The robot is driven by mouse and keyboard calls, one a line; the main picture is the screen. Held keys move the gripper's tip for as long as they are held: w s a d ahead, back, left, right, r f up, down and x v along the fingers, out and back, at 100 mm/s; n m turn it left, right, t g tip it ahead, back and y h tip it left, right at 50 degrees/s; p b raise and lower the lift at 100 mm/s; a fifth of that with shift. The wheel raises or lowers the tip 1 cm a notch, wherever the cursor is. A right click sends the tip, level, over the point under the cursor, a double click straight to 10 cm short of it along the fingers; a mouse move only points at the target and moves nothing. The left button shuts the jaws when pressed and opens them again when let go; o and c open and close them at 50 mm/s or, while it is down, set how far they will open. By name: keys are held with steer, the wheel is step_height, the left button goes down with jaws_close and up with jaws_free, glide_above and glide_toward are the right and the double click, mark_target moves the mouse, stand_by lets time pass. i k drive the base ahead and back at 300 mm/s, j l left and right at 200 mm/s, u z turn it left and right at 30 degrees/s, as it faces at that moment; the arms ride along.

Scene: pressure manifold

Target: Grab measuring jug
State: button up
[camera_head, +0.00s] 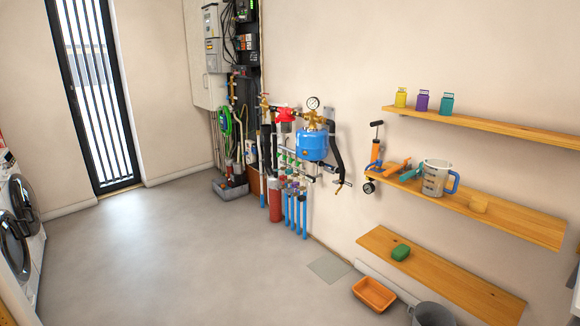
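The measuring jug (434,180) is clear with a grey-white tint and has a blue handle on its right side. It stands upright on the middle wooden shelf (520,219) on the right wall. My gripper does not show in this view.
The upper shelf (490,127) holds yellow, purple and teal containers. An orange tub (374,293) and a grey bucket (432,314) stand on the floor below. A pipe manifold with a blue tank (312,146) is left of the shelves. The middle floor is clear.

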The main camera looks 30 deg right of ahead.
mark_target(436, 172)
steer(key=i+j+z, duration=0.15)
steer(key=i+z, duration=0.3)
steer(key=i+j+z, duration=0.35)
steer(key=i+z, duration=0.15)
steer(key=i, duration=0.15)
steer(key=i+j+z, duration=0.8)
steer(key=j+z, duration=0.2)
steer(key=i+j+z, duration=0.1)
steer(key=j+z, duration=0.15)
steer(key=j, duration=0.2)
steer(key=i+j+z, duration=0.1)
steer(key=j+z, duration=0.45)
steer(key=j, duration=0.25)
